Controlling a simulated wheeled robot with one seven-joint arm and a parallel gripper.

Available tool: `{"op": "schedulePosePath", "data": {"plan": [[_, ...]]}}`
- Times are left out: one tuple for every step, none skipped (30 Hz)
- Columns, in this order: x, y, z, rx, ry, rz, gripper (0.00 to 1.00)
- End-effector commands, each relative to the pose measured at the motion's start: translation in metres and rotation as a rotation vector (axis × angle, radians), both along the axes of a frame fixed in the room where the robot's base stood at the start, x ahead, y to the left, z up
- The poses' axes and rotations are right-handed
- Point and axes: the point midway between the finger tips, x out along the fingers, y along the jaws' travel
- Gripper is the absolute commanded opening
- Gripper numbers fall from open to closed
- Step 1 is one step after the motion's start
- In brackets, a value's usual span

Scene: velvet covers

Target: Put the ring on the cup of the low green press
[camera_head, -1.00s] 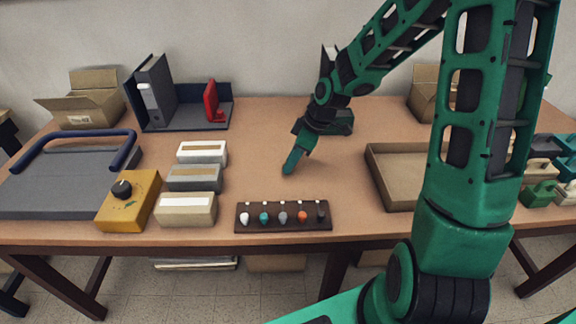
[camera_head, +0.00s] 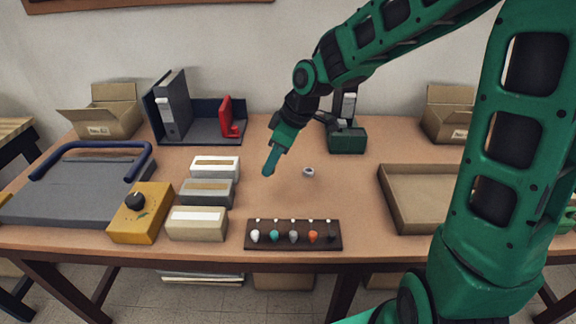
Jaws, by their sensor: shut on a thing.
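The dark green press (camera_head: 347,141) stands at the back of the table, right of the middle, partly behind my arm. Its cup cannot be made out. A small pale grey, ring-like piece (camera_head: 308,172) lies on the table in front of the press and to its left. My gripper (camera_head: 268,170) points down, left of this piece and apart from it. Its green fingers are shut, and the thing between them is too small or hidden to make out. I cannot tell the height of the fingertips above the table.
A dark rack with several coloured pieces (camera_head: 293,247) lies at the front edge. A brown tray (camera_head: 400,223) is at right.

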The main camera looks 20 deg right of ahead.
Motion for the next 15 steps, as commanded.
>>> {"op": "schedulePosePath", "data": {"plan": [[-0.001,0.006,0.004,0.0,-0.001,0.002,0.01],[-0.001,0.009,0.005,0.0,-0.002,0.001,0.01],[-0.002,0.011,0.007,0.0,-0.002,0.001,0.01],[-0.002,0.013,0.008,-0.001,-0.001,0.001,0.01],[-0.002,0.014,0.009,0.0,0.0,0.0,0.01],[-0.003,0.016,0.01,0.0,0.0,-0.001,0.01],[-0.002,0.016,0.01,0.0,0.0,-0.005,0.01],[-0.001,0.016,0.01,0.0,0.0,-0.013,0.01],[0.001,0.014,0.009,0.0,0.0,-0.031,0.01],[0.004,0.012,0.009,0.001,0.001,-0.055,0.01],[0.008,0.009,0.008,0.0,0.002,-0.083,0.01],[0.015,0.003,0.006,0.0,0.002,-0.134,0.01],[0.021,-0.003,0.004,0.0,0.001,-0.18,0.01],[0.027,-0.009,0.003,0.0,0.001,-0.232,0.01],[0.037,-0.018,0.0,0.001,0.001,-0.31,0.01]]}}
